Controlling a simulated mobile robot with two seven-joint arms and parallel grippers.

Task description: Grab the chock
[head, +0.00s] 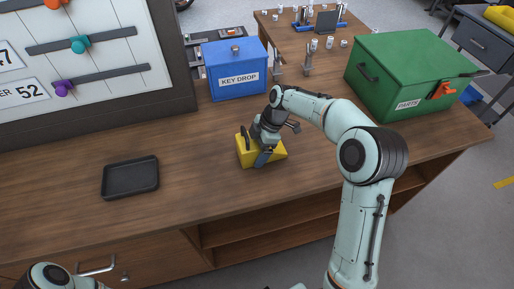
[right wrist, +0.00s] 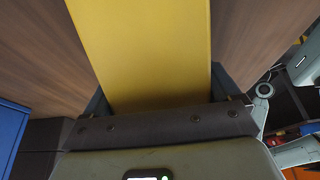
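The yellow chock (head: 245,157) is a wedge-shaped block on the wooden workbench, near its front edge. My right gripper (head: 254,147) reaches down over it, with one dark finger on each side. In the right wrist view the chock (right wrist: 145,50) fills the space between the fingers (right wrist: 160,95), and both fingers lie close against its sides. The gripper looks shut on it. The chock's underside is hidden, and it looks to be resting on the bench. Only part of my left arm shows at the bottom left of the head view; its gripper is out of view.
On the workbench (head: 200,190), a black tray (head: 131,191) lies to the left. A blue key drop box (head: 238,85) stands behind the chock. A green parts box (head: 415,80) stands at the right. A board with coloured knobs (head: 85,70) rises at the back left.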

